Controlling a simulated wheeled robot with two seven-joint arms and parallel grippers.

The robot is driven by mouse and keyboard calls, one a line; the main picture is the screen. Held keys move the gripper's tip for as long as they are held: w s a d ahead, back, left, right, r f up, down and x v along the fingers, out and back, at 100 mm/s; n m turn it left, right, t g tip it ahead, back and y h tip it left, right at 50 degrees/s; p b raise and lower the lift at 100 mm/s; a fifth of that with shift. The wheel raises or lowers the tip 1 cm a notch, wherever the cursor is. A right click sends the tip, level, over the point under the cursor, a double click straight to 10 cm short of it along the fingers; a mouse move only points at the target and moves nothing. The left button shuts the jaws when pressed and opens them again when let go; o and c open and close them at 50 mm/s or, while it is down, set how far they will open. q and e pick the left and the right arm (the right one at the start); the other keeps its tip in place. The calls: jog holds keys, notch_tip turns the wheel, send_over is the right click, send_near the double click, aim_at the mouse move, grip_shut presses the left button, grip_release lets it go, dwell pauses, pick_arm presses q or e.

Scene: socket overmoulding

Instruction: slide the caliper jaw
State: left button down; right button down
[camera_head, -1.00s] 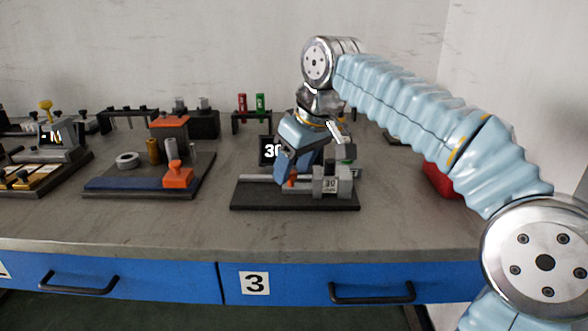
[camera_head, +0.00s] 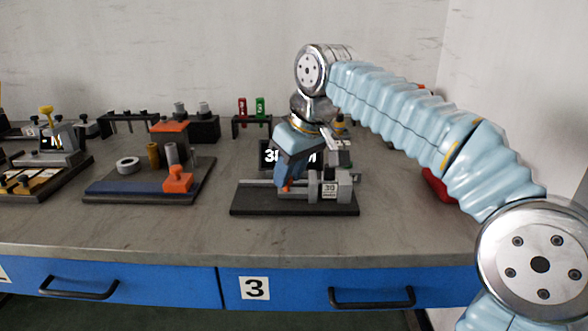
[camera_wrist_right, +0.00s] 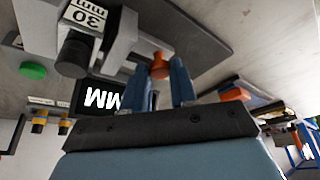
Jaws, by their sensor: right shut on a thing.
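The caliper stands on a black base (camera_head: 290,209) on the table, with a grey bar (camera_head: 256,183) running left to right. A grey block with a "30 mm" label (camera_head: 329,191) sits toward its right end; the label also shows in the right wrist view (camera_wrist_right: 85,15). My right gripper (camera_head: 287,184) reaches down at the bar, left of the block. In the right wrist view, its blue fingers (camera_wrist_right: 160,82) are shut on an orange knob (camera_wrist_right: 160,65) at the caliper. The fingers hide part of the bar in the head view. My left gripper is out of view.
A dark display (camera_head: 269,155) with white characters stands behind the caliper, partly hidden by my arm. To the left is a blue-black fixture board (camera_head: 120,192) with an orange block (camera_head: 177,180). A rack with red and green pieces (camera_head: 251,122) stands behind. The front table strip is clear.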

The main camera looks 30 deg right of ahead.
jog(key=shift+w+a+r+p, duration=0.15)
jog(key=shift+w+a, duration=0.2)
jog(key=shift+a, duration=0.2)
jog(key=shift+w+a+f+p, duration=0.15)
jog(key=shift+w+a, duration=0.15)
jog(key=shift+a, duration=0.25)
jog(key=c, duration=0.9)
grip_release()
jog(key=shift+w+a, duration=0.1)
jog(key=p+v, duration=0.3)
jog(key=v, duration=1.1)
